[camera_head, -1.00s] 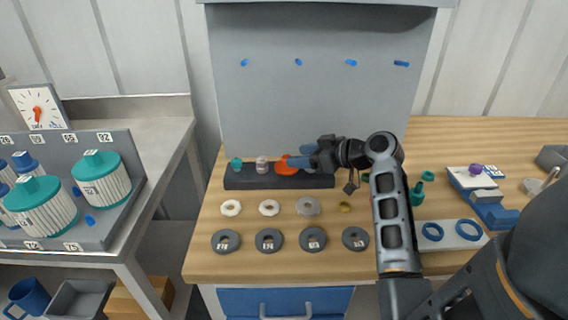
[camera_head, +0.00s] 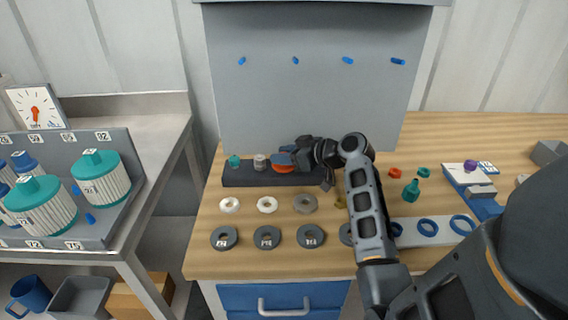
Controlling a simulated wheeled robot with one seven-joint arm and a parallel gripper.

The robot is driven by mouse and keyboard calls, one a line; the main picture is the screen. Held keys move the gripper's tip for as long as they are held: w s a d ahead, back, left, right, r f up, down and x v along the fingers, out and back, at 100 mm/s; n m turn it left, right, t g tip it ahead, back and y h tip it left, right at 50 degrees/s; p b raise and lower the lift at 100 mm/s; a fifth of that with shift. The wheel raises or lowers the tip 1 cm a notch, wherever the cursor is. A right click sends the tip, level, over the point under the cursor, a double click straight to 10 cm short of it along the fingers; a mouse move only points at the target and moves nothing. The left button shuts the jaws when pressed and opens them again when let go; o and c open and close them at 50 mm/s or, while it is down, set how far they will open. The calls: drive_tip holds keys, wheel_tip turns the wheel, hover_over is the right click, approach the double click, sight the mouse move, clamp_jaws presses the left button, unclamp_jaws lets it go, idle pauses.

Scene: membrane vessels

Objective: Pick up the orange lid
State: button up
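The orange lid (camera_head: 284,169) is on the dark rack (camera_head: 240,181) at the back of the wooden bench, right of a teal piece and a grey piece. My gripper (camera_head: 283,158) reaches in from the right. Its blue fingers are at the lid's top and hide its upper part. I cannot tell whether the fingers touch the lid or how wide apart they are.
A teal piece (camera_head: 234,162) and a grey piece (camera_head: 260,162) stand on the rack close to the lid. White and grey rings (camera_head: 267,205) lie in front. A grey back panel (camera_head: 310,100) rises behind the rack.

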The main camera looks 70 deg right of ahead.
drive_tip(key=c, duration=0.5)
drive_tip(key=shift+r, duration=0.15)
